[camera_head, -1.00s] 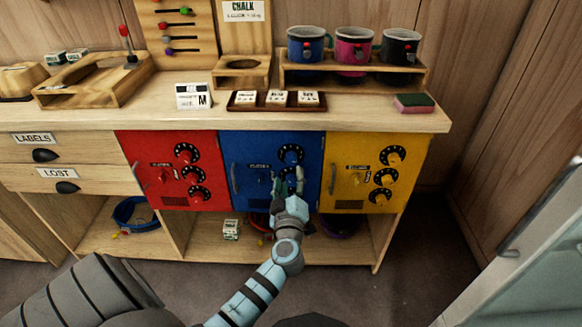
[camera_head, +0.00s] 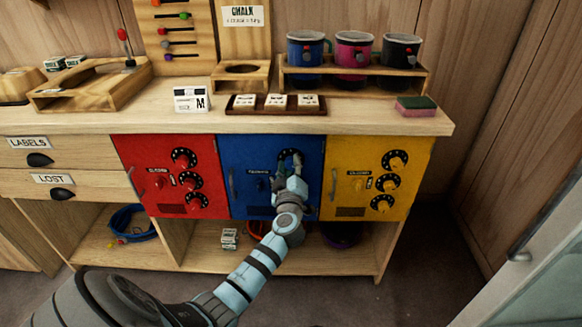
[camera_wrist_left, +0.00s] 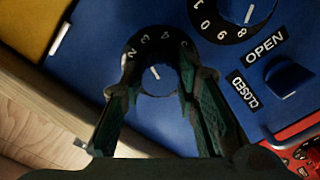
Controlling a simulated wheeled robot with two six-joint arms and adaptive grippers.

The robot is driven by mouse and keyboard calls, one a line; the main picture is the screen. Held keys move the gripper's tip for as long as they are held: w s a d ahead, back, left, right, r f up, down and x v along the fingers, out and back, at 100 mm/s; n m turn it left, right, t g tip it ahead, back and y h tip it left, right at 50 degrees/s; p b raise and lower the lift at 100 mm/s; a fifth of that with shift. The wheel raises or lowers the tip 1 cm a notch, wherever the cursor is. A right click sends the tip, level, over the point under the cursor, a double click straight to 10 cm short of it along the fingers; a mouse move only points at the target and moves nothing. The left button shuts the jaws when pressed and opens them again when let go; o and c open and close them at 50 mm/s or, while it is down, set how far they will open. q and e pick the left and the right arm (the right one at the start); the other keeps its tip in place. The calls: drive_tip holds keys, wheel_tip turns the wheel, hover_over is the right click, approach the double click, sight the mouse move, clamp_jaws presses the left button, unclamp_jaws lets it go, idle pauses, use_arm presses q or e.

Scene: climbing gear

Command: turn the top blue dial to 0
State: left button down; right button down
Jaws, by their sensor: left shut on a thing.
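The blue door (camera_head: 240,202) has a top dial (camera_head: 286,155), partly covered by my left gripper (camera_head: 289,172). In the left wrist view my left gripper (camera_wrist_left: 155,88) is shut on the top blue dial (camera_wrist_left: 156,78), one finger on each side. The dial's white line points near the 3 and 4; some digits are hidden by the fingers. Another blue dial (camera_wrist_left: 247,8) is at the top of that view, clear of the gripper. A blue knob (camera_wrist_left: 288,78) stands beside the OPEN and CLOSED labels. My right gripper is not in view.
The red door (camera_head: 140,200) and yellow door (camera_head: 350,195) flank the blue one, each with dials. The wooden counter (camera_head: 400,128) overhangs above. Mugs (camera_head: 353,50), a sponge (camera_head: 416,106) and small boxes stand on it.

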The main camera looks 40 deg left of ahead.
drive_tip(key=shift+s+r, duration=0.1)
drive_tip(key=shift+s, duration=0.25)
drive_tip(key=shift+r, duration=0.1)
